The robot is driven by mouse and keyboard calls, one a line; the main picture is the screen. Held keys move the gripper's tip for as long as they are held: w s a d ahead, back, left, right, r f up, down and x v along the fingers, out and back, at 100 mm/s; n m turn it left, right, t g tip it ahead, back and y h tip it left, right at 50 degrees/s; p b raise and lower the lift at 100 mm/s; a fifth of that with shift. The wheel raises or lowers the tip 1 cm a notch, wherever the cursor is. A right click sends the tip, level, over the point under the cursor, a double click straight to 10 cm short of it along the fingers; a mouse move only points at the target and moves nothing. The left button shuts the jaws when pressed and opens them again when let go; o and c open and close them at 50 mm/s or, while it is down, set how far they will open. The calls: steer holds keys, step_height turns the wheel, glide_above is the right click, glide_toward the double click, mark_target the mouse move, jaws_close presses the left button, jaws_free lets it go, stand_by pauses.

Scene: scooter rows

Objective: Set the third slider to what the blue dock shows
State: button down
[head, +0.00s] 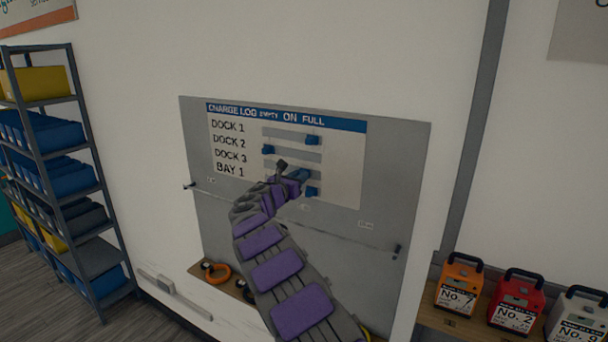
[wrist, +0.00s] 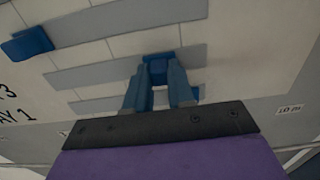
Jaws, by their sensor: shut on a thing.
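A charge log board (head: 340,180) on the wall has rows for Dock 1, Dock 2, Dock 3 and Bay 1, each with a grey track. My gripper (wrist: 160,90) is shut on the blue third slider (wrist: 158,70), in the Dock 3 row. In the wrist view this slider sits right of its track's middle, short of the right end. My arm partly hides that row in the head view. The first slider (head: 312,140) is at the right, the second slider (head: 268,149) at the left end, and the Bay 1 slider (head: 312,191) at the right. No blue dock shows.
A shelf rack (head: 60,170) with blue and yellow bins stands at the left. An orange battery pack (head: 457,285), a red pack (head: 516,300) and a grey pack (head: 575,315) stand on a ledge at the right. Orange rings hang or lie below the board.

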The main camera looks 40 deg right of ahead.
mark_target(291, 169)
steer(key=w+p, duration=0.1)
steer(key=w+a+p, duration=0.1)
steer(key=w+p, duration=0.1)
steer(key=w+a+p, duration=0.1)
steer(key=shift+w+p, duration=0.3)
steer(key=shift+w, duration=0.1)
steer(key=shift+w+a+f+p, duration=0.1)
steer(key=shift+w+f+p, duration=0.15)
steer(key=shift+p, duration=0.1)
steer(key=c, duration=1)
jaws_free()
steer(key=shift+w, duration=0.15)
steer(key=shift+o, duration=0.2)
steer(key=shift+r, duration=0.15)
steer(key=b+v, duration=0.2)
steer(key=v, duration=1.5)
steer(key=shift+b, duration=0.4)
